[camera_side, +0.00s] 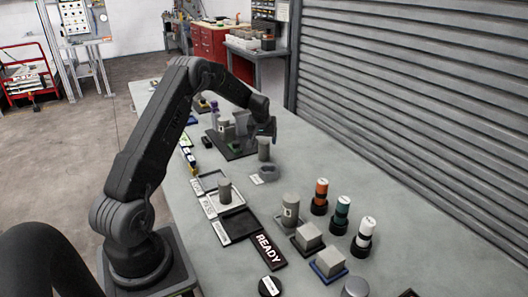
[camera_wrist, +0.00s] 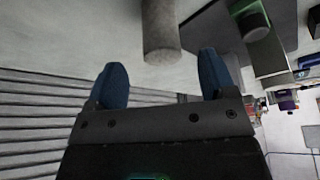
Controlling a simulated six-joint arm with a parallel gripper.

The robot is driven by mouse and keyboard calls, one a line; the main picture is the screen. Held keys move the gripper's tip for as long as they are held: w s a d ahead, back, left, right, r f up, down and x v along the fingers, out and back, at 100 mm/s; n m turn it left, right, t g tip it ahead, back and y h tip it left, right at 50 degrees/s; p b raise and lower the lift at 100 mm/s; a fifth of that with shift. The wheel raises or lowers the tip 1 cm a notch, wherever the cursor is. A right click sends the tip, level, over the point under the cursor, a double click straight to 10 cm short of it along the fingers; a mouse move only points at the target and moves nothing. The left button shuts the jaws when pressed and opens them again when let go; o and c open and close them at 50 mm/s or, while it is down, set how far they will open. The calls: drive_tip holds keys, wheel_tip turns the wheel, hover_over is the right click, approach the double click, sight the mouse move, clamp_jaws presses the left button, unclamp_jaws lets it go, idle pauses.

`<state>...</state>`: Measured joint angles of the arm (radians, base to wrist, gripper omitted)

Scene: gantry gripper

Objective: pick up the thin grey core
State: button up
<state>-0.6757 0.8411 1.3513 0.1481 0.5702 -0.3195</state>
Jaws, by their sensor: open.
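A plain thin grey cylinder (camera_side: 264,150), which looks like the grey core, stands upright on the bench just below my gripper (camera_side: 268,128). In the wrist view a grey cylinder (camera_wrist: 160,28), likely the same one, lies ahead of the gap between the two blue fingertips. My gripper (camera_wrist: 161,66) is open with nothing between its fingers. The fingers appear short of the cylinder; I cannot tell the exact distance. Another grey cylinder (camera_side: 225,190) stands at a tray, and a wider labelled one (camera_side: 291,208) stands nearer the front.
A dark fixture plate (camera_side: 237,152) with grey blocks and a labelled cylinder is close left of my gripper. A grey ring-like holder (camera_side: 265,173) sits just in front. Bottles (camera_side: 342,213), blocks (camera_side: 309,235) and a READY sign (camera_side: 268,250) stand nearer.

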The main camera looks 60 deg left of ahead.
sight(264, 143)
drive_tip(key=shift+x, duration=3.5)
drive_tip(key=shift+c, duration=0.2)
drive_tip(key=c, duration=1.1)
drive_tip(key=shift+r, duration=0.1)
drive_tip(key=shift+r, duration=0.1)
